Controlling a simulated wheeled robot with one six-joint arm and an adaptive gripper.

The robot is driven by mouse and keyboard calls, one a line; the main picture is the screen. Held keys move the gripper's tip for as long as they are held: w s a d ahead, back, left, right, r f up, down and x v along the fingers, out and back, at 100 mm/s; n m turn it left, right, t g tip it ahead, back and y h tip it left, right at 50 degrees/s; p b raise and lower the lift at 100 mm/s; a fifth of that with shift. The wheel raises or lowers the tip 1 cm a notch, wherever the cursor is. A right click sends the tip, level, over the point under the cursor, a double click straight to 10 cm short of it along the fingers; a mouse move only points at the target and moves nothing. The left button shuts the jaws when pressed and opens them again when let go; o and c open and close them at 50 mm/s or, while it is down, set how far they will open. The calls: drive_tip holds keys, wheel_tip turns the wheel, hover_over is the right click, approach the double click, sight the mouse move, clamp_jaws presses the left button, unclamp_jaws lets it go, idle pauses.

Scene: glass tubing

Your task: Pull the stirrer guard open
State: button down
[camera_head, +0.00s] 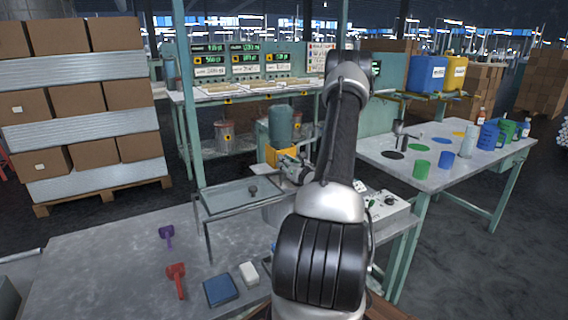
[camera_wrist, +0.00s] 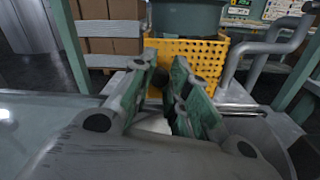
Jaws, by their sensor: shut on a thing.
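The stirrer guard (camera_head: 274,156) is a yellow perforated box below the green stirrer motor (camera_head: 281,124). In the wrist view the guard (camera_wrist: 207,50) fills the upper middle, with the motor (camera_wrist: 188,16) above it. My gripper (camera_head: 290,165) is at the front of the guard. In the wrist view my gripper's (camera_wrist: 163,83) green-padded fingers close on a small dark part at the guard's front, probably its handle. The fingers hide most of this part. I cannot tell from these views how far the guard is open.
A clear-topped stand with a dark knob (camera_head: 253,190) is left of my gripper. A white control box (camera_head: 388,208) is to the right. On the front table (camera_head: 110,262) lie a red scoop (camera_head: 176,278), a purple scoop (camera_head: 167,235) and a blue pad (camera_head: 220,290).

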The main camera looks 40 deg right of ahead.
drive_tip(key=shift+s+d+n+g+y, duration=0.2)
drive_tip(key=shift+s+d+n+y, duration=0.45)
drive_tip(key=shift+n+y, duration=0.85)
drive_tip(key=shift+s+d+n+g+y, duration=0.3)
drive_tip(key=shift+s+n+y, duration=0.55)
drive_tip(key=shift+y, duration=1.25)
drive_tip(key=shift+s+d+n+g+y, duration=0.1)
drive_tip(key=shift+s+d+n+y, duration=0.55)
drive_tip(key=shift+n+y, duration=0.85)
drive_tip(key=shift+a+r+m+y, duration=0.1)
drive_tip(key=shift+m+y, duration=0.2)
drive_tip(key=shift+m, duration=0.05)
drive_tip(key=c, duration=1.3)
unclamp_jaws()
drive_tip(key=shift+c, duration=0.2)
drive_tip(key=v, duration=1.2)
drive_tip(key=shift+s, duration=0.1)
